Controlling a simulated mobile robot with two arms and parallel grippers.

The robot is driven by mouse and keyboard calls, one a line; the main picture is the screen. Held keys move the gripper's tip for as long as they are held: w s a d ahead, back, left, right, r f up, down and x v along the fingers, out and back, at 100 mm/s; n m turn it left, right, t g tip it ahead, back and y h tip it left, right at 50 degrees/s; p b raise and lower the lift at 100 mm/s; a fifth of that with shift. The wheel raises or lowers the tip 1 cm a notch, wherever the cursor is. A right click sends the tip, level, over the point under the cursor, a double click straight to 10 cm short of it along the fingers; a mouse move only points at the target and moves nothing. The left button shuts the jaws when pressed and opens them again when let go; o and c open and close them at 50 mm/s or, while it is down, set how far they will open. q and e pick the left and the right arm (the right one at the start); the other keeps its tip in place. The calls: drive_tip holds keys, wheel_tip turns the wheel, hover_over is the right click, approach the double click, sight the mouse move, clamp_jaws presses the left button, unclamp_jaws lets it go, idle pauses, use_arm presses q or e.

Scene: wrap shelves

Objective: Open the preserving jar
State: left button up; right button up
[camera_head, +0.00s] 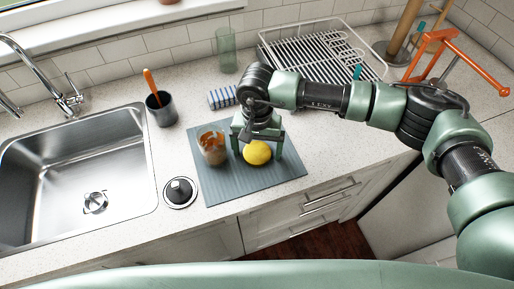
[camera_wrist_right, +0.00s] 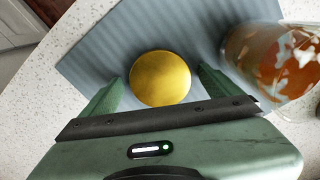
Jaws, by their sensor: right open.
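A clear glass jar (camera_head: 212,148) with orange-brown patches stands on the left part of the grey-blue ribbed mat (camera_head: 215,187). In the right wrist view the jar (camera_wrist_right: 275,58) is at the upper right, outside the fingers; I cannot tell whether a lid is on it. A round yellow thing (camera_head: 257,153), gold and smooth in the right wrist view (camera_wrist_right: 160,79), lies beside it; I cannot tell if it is a lid. My right gripper (camera_head: 257,147) is open above the mat, a finger on each side of the yellow thing. Contact is unclear. My left gripper is not in view.
A dark cup (camera_head: 161,110) with an orange-handled tool and a blue-striped item (camera_head: 222,97) stand behind the mat. The sink (camera_head: 75,180) is at left, a round black-knobbed fitting (camera_head: 180,192) near the mat. A dish rack (camera_head: 320,55) stands behind my right arm.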

sight(257, 153)
drive_tip(key=shift+r, duration=0.25)
wheel_tip(257, 153, up, 12)
drive_tip(key=b, duration=0.4)
drive_tip(key=shift+f, duration=0.15)
